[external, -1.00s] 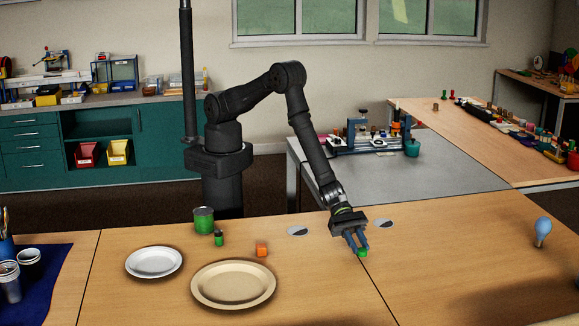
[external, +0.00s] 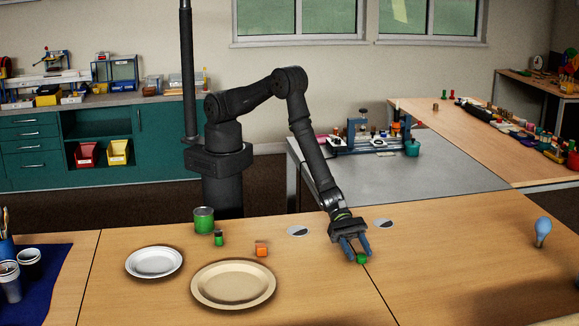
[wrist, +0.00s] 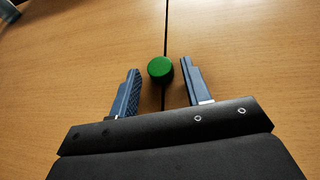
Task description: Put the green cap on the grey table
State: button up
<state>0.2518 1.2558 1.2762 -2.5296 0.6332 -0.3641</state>
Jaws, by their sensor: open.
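The green cap (external: 362,259) is a small round piece on the wooden table, at the seam between two tabletops. In the wrist view the cap (wrist: 160,69) lies between and slightly beyond the tips of my gripper (wrist: 159,68). My gripper (external: 356,258) is open, its blue fingers pointing down at the table with a gap on each side of the cap. The grey table (external: 445,172) stands behind the wooden table, to the right of my arm.
A blue device (external: 365,132) with small parts stands at the grey table's back; its front is clear.

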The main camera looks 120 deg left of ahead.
jog(key=v, duration=1.1)
jog(key=shift+o, duration=0.9)
jog(key=shift+s+a+r, duration=0.15)
jog(key=shift+s+a, duration=0.15)
jog(key=shift+s, duration=0.1)
jog(key=shift+w, duration=0.1)
